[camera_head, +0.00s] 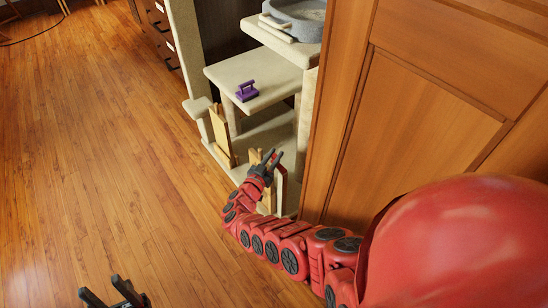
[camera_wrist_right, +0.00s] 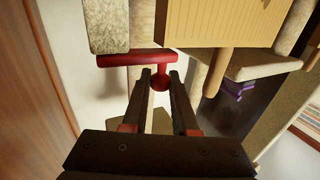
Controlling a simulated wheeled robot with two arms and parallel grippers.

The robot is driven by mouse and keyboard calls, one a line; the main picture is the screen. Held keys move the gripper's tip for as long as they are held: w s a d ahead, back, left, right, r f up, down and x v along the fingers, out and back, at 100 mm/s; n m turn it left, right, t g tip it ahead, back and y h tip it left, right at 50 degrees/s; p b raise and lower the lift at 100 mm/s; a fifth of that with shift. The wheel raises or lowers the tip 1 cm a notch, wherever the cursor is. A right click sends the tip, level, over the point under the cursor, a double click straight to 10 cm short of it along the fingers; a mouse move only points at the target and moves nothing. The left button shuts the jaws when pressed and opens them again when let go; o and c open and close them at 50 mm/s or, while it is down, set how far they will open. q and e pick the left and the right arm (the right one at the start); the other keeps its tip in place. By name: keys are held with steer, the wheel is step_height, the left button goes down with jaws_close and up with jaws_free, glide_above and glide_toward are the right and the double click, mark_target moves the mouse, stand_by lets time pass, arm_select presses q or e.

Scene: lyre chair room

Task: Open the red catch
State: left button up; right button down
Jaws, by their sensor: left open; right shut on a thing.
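The red catch (camera_wrist_right: 136,60) shows in the right wrist view as a red bar with a round knob, against a pale panel. My right gripper (camera_wrist_right: 160,78) has its black fingertips shut on the red knob. In the head view my right gripper (camera_head: 268,161) reaches the lower front of the beige cabinet (camera_head: 247,69), beside a small red piece that is partly hidden by the fingers. My left gripper (camera_head: 115,288) is open and empty, low over the floor at the bottom left of the head view.
A purple handled object (camera_head: 247,91) sits on a beige shelf. A light wooden panel (camera_head: 221,137) stands left of my right gripper; a wooden peg (camera_wrist_right: 217,73) is near it in the wrist view. A tall brown wooden cabinet (camera_head: 430,112) stands close on the right. The wooden floor (camera_head: 92,150) is clear at left.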

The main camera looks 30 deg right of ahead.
steer(key=shift+f, duration=0.1)
stand_by(0.3)
steer(key=c, duration=0.7)
jaws_free()
steer(key=shift+s+a, duration=0.2)
steer(key=shift+a, duration=0.15)
steer(key=p+v, duration=0.2)
steer(key=v, duration=1.4)
steer(key=shift+s+a+p, duration=0.1)
steer(key=shift+a+p, duration=0.2)
steer(key=shift+p, duration=0.05)
